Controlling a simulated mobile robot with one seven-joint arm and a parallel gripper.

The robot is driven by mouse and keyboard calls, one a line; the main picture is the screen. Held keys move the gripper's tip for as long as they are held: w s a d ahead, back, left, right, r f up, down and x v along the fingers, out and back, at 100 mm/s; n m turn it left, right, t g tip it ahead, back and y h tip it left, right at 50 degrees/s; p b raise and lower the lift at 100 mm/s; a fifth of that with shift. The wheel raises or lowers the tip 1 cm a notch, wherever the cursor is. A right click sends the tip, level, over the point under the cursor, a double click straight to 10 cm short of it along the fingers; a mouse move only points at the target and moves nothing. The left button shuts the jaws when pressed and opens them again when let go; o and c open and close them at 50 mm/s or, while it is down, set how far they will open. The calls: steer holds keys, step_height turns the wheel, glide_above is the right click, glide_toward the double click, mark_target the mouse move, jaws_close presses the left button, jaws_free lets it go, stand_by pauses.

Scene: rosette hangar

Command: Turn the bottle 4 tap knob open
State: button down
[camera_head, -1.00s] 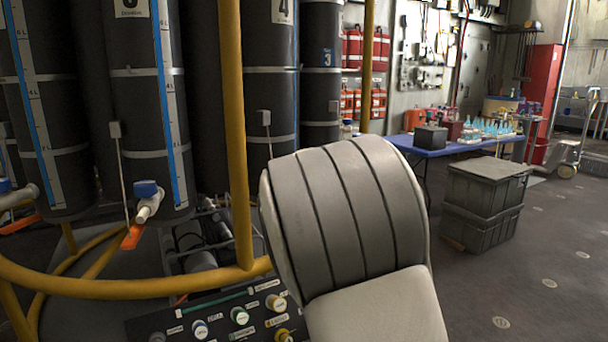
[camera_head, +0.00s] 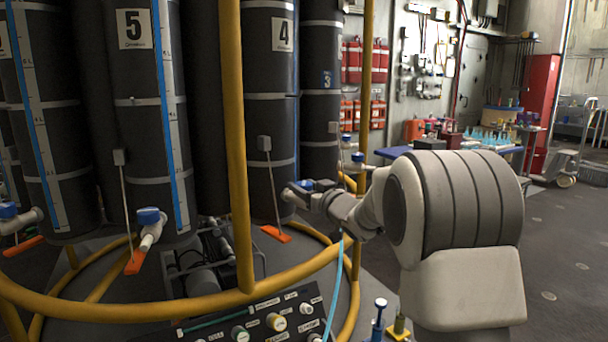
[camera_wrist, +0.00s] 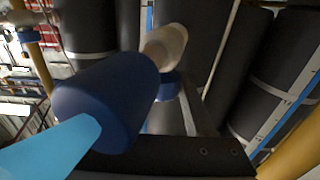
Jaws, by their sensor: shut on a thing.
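Bottle 4 (camera_head: 268,95) is a tall dark cylinder bearing a "4" label. My gripper (camera_head: 308,197) is at its tap, low on the bottle. In the wrist view a dark blue hose connector (camera_wrist: 105,105) fills the foreground, with a light blue hose (camera_wrist: 45,150) running from it. The connector's far end meets or overlaps the pale tap spout (camera_wrist: 163,46); contact is unclear. The blue tap knob (camera_wrist: 169,84) shows behind, partly hidden. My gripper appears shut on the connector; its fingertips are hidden. The hose (camera_head: 335,280) hangs below my arm in the head view.
A yellow rail (camera_head: 190,312) and upright post (camera_head: 236,150) stand before the bottles. Bottle 5 (camera_head: 137,100) has its own blue tap knob (camera_head: 148,215). A control panel (camera_head: 255,325) lies below. A blue table (camera_head: 395,153) stands behind; open floor lies at right.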

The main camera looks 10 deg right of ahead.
steer(key=n+y+p, duration=0.1)
steer(key=p, duration=0.1)
steer(key=n+g+y+p, duration=0.1)
steer(key=y+p, duration=0.1)
steer(key=p, duration=0.1)
steer(key=n+g+y+p, duration=0.1)
steer(key=p, duration=0.1)
steer(key=shift+d+r+n+y, duration=0.1)
steer(key=shift+r+n+y, duration=0.2)
steer(key=shift+y, duration=0.1)
steer(key=n+g+y+p, duration=0.1)
steer(key=g+y+p, duration=0.1)
steer(key=n+g+y+p, duration=0.2)
steer(key=p, duration=0.1)
steer(key=shift+f+n+p, duration=0.2)
steer(key=shift+n+p, duration=0.1)
steer(key=shift+p, duration=0.05)
steer(key=shift+f+n+g, duration=0.1)
steer(key=shift+n+g, duration=0.2)
steer(key=shift+g, duration=0.3)
steer(key=shift+c, duration=1.3)
jaws_free()
steer(key=p+v, duration=0.1)
steer(key=v, duration=1.6)
steer(key=shift+f, duration=0.3)
steer(key=shift+d, duration=0.1)
